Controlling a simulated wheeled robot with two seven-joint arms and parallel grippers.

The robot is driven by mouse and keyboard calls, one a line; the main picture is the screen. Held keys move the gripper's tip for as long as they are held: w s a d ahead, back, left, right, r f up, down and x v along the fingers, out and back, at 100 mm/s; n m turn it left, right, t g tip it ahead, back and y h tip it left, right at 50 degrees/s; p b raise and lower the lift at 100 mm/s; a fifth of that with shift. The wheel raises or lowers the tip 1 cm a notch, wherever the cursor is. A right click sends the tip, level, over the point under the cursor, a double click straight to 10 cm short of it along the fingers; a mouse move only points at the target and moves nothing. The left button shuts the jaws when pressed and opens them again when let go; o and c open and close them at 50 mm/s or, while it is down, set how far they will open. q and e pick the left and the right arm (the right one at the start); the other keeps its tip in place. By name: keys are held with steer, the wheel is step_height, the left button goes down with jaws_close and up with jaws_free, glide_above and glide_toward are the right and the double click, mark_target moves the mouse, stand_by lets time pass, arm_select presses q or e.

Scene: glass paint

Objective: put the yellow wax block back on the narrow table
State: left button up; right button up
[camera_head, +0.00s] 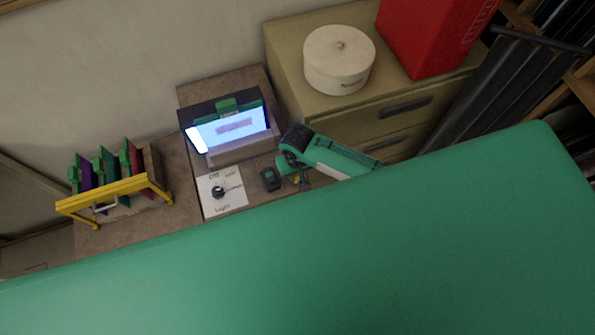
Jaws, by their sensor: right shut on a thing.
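The narrow brown table (188,182) runs along the wall, with its near part cut off from view. My right gripper (299,178) is at the table's right end, beside the drawer cabinet, pointing down. It is shut on a small yellow thing, which looks like the yellow wax block (296,180). Most of the block is hidden by the gripper, and I cannot tell whether it touches the table top. My left gripper is not in view.
A small dark device (270,179) lies just left of my right gripper. Left of it are a white card with a black knob (219,191), a lit light box (232,131) and a yellow-framed rack (115,193). The drawer cabinet (291,55) bears a round white box (338,62) and a red box (430,35).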

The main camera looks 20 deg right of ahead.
steer(key=o, duration=1)
steer(key=shift+r+b, duration=0.3)
steer(key=shift+r, duration=0.25)
step_height(320, 180, up, 11)
steer(key=b, duration=0.3)
